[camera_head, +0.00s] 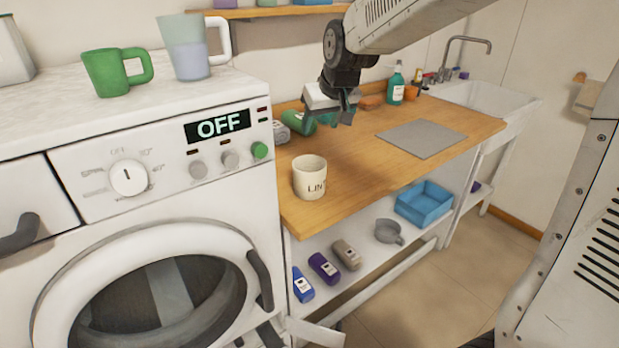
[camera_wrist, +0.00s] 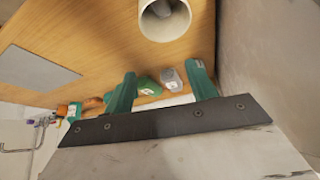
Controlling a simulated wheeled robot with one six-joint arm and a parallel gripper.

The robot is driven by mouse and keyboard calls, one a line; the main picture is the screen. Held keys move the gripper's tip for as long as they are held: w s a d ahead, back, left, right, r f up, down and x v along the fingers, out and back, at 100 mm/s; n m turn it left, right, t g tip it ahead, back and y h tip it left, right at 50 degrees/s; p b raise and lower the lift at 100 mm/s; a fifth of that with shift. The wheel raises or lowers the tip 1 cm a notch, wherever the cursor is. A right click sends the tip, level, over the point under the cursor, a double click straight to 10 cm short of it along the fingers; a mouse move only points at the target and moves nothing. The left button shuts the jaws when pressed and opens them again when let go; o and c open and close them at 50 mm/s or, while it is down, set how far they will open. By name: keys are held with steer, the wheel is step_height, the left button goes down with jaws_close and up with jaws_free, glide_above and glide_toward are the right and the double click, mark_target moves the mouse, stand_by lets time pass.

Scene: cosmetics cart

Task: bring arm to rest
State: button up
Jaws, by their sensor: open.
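My gripper (camera_head: 337,117) hangs above the wooden counter (camera_head: 365,172), near its back left, with its arm reaching in from the upper right. In the wrist view its two green fingers (camera_wrist: 164,84) are spread apart with nothing held between them. A cream mug (camera_head: 309,178) with dark lettering stands upright on the counter's front left, apart from the gripper. It also shows at the top of the wrist view (camera_wrist: 178,32). A green bottle (camera_head: 297,122) and a grey bottle (camera_head: 281,133) lie at the back left, behind the gripper in the head view.
The white washing machine (camera_head: 168,178) stands at left, with a green mug (camera_head: 103,75) and a tall pale cup (camera_head: 187,60) on top. A grey mat (camera_head: 421,138) lies on the counter. A teal pump bottle (camera_head: 396,88) stands behind, near the sink (camera_head: 490,98). A blue crate (camera_head: 424,205) sits below.

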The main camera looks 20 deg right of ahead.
steer(key=v, duration=0.3)
steer(key=shift+s+r, duration=0.2)
steer(key=shift+r, duration=0.15)
steer(key=s+d+f+g, duration=0.1)
steer(key=s+f+g, duration=0.1)
steer(key=s, duration=1.4)
steer(key=s+d+f+m+g, duration=0.1)
steer(key=s+f+g, duration=0.1)
steer(key=s, duration=1.5)
steer(key=shift+s+d+f+g+h, duration=0.25)
steer(key=shift+d+f+g+h, duration=0.05)
steer(key=shift+d+f+h, duration=0.1)
